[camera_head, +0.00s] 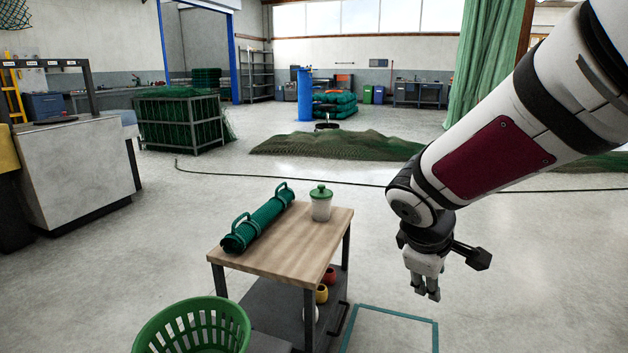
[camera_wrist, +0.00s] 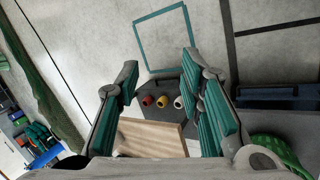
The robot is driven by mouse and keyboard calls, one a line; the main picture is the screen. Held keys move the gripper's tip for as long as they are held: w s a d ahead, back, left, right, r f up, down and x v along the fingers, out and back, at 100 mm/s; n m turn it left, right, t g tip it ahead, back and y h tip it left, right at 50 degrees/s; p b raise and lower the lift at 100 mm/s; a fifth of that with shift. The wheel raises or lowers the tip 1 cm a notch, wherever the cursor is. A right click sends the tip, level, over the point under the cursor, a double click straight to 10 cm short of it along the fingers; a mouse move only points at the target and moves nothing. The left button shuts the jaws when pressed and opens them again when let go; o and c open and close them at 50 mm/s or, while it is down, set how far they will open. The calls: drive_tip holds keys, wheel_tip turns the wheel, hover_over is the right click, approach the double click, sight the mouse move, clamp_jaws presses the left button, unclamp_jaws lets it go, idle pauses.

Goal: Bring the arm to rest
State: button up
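My arm (camera_head: 520,120) reaches in from the upper right of the head view and bends down at the wrist. My gripper (camera_head: 427,290) hangs to the right of the wooden-topped table (camera_head: 285,255), pointing down and apart from it, above the floor. In the wrist view my gripper (camera_wrist: 160,72) has its two teal-padded fingers spread apart. Nothing shows between the pads as held; the floor and the table's lower shelf show beyond them.
On the table lie a green roll (camera_head: 258,218) and a green-lidded jar (camera_head: 320,203). Red (camera_wrist: 147,100), yellow (camera_wrist: 163,101) and white (camera_wrist: 179,101) pots stand on the shelf below. A green basket (camera_head: 195,330) stands front left. A teal square outline (camera_head: 395,313) marks the floor.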

drive_tip(key=s+d+r+m+g+y, duration=0.1)
drive_tip(key=s+r+m, duration=0.15)
drive_tip(key=s, duration=0.55)
drive_tip(key=s+d+r+m+g, duration=0.2)
drive_tip(key=s+m, duration=0.2)
drive_tip(key=s, duration=0.5)
drive_tip(key=s+a+m+g+y, duration=0.1)
drive_tip(key=s+a+m+y, duration=0.3)
drive_tip(key=s, duration=1.2)
wheel_tip(320, 180, up, 34)
drive_tip(key=t+p, duration=0.3)
drive_tip(key=p, duration=2.9)
drive_tip(key=shift+w+a+t+h+p, duration=0.25)
drive_tip(key=shift+a+t+h+p, duration=0.05)
drive_tip(key=shift+a+h, duration=0.1)
drive_tip(key=shift+n, duration=0.25)
